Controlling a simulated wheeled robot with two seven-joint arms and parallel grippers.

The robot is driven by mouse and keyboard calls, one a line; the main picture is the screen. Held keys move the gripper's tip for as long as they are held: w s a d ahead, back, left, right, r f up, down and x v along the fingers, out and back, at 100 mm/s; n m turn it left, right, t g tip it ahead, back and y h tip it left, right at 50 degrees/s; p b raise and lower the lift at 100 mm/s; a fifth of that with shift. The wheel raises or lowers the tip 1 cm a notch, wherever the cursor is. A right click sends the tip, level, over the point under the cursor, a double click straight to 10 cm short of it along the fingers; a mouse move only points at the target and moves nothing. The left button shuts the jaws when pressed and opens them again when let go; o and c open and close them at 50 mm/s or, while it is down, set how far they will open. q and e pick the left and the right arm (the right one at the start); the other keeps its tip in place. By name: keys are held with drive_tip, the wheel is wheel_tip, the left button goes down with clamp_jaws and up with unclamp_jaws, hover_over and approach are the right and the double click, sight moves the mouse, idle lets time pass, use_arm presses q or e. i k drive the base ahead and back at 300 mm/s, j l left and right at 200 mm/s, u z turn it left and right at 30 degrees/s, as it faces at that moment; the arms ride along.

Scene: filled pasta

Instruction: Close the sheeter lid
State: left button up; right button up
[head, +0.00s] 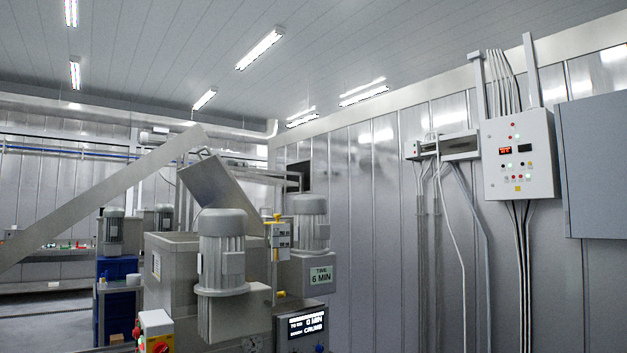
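A grey machine with a motor (222,255) on its front stands left of centre. A flat grey panel (217,182), which looks like a raised lid, stands tilted above the back of this machine. Its lower edge is hidden behind the motor, so I cannot tell how it is joined. The machine's box-shaped top (180,240) lies below and left of the panel. I cannot tell for sure that this is the sheeter. Neither of my grippers is in view.
A long sloping grey beam (105,200) crosses the left side. A control box with a red knob (156,332) is at the bottom left. A control cabinet (517,155) hangs on the right wall.

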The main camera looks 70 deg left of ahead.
sight(210, 182)
drive_tip(key=u, duration=0.5)
drive_tip(key=j+u, duration=0.15)
drive_tip(key=u, duration=0.35)
drive_tip(key=j+u, duration=0.1)
drive_tip(key=u, duration=0.35)
drive_tip(key=i+j+u, duration=0.1)
drive_tip(key=j+u, duration=0.15)
drive_tip(key=j, duration=0.15)
drive_tip(key=i+j+u, duration=0.1)
drive_tip(key=j+u, duration=0.15)
drive_tip(key=j, duration=0.2)
drive_tip(key=i+j+u, duration=0.25)
drive_tip(key=j, duration=0.15)
drive_tip(key=j+u, duration=0.25)
drive_tip(key=i+j+u, duration=0.25)
drive_tip(key=i+j, duration=0.25)
drive_tip(key=i, duration=0.2)
